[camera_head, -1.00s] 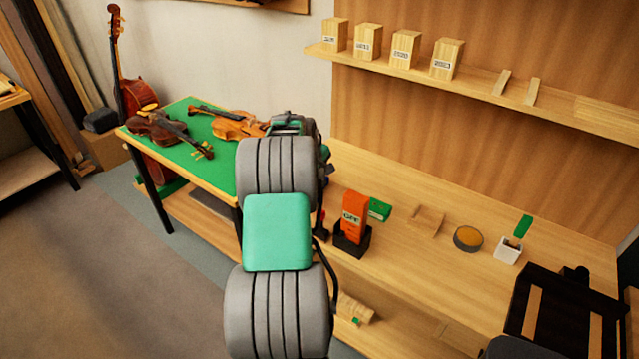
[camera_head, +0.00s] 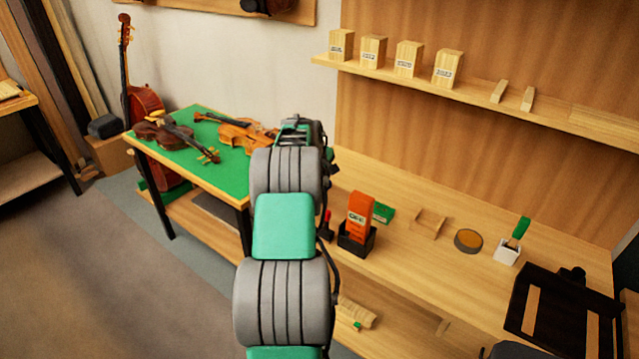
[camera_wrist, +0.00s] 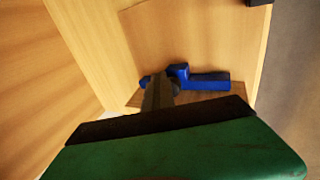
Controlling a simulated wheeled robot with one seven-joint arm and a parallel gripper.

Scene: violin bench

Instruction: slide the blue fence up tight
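The blue fence (camera_wrist: 208,82) shows in the wrist view as a low blue bar with a raised block near its left part. It lies on a wooden surface, against or close to a pale wooden panel behind it. My gripper (camera_wrist: 159,80) reaches up from the bottom, with a dark grey finger overlapping the left part of the blue piece. I cannot tell whether they touch. Only one finger shape shows clearly, so its opening is unclear. In the head view my arm hides the gripper and the fence.
A shelf (camera_head: 470,85) with blocks runs above. Violins lie on a green-topped table (camera_head: 215,172) at left.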

